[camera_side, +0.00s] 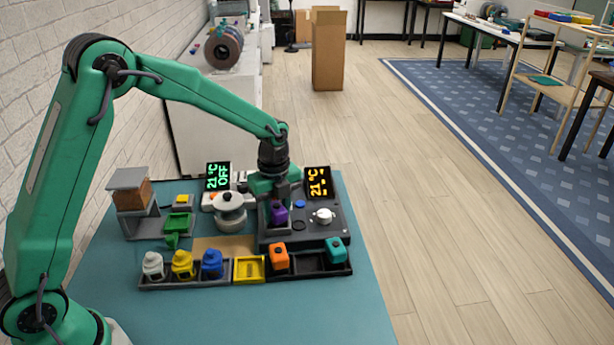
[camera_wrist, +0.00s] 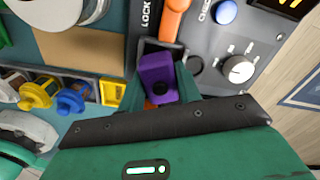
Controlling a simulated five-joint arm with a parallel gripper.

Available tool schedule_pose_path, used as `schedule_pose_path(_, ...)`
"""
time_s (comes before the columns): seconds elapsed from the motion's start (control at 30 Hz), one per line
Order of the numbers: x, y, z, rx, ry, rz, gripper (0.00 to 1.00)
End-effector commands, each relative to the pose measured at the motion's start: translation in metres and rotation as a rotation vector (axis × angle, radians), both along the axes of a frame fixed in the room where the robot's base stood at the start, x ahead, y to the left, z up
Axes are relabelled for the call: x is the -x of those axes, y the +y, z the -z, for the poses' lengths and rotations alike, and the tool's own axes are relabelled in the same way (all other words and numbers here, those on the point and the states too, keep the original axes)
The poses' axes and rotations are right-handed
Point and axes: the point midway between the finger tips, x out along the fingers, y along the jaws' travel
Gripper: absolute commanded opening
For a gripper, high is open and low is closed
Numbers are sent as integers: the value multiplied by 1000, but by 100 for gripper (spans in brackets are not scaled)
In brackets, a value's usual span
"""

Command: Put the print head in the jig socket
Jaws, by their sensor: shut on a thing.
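The purple print head (camera_wrist: 156,75) is between the green fingers of my gripper (camera_wrist: 160,92), which is shut on it. In the side view the purple print head (camera_side: 279,215) is at the dark square jig socket (camera_side: 277,229), on the left part of the dark control panel (camera_side: 310,240). In the wrist view the socket's rim (camera_wrist: 150,46) shows just beyond the head. The head overlaps the socket opening; I cannot tell how deep it sits. My gripper (camera_side: 277,200) points down over the socket and hides part of it.
An orange lever (camera_wrist: 174,18) stands beside the socket by the word LOCK. A blue button (camera_side: 299,204) and white knob (camera_side: 323,216) are to the right. A dark rack (camera_side: 313,268) in front holds orange and teal heads; white, yellow and blue pieces stand left.

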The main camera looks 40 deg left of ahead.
Motion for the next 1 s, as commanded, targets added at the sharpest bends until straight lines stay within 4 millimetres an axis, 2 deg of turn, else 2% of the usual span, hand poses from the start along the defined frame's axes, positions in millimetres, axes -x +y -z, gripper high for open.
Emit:
schedule_pose_path(0.27, 0, 0, 5, 0, 0, 0, 8)
schedule_pose_path(0.3, 0, 0, 5, 0, -1, 0, 42)
schedule_pose_path(0.4, 0, 0, 5, 0, -1, 0, 59)
schedule_pose_path(0.77, 0, 0, 4, 0, 0, 0, 59)
schedule_pose_path(1.0, -1, 0, -7, 0, -2, 0, 59)
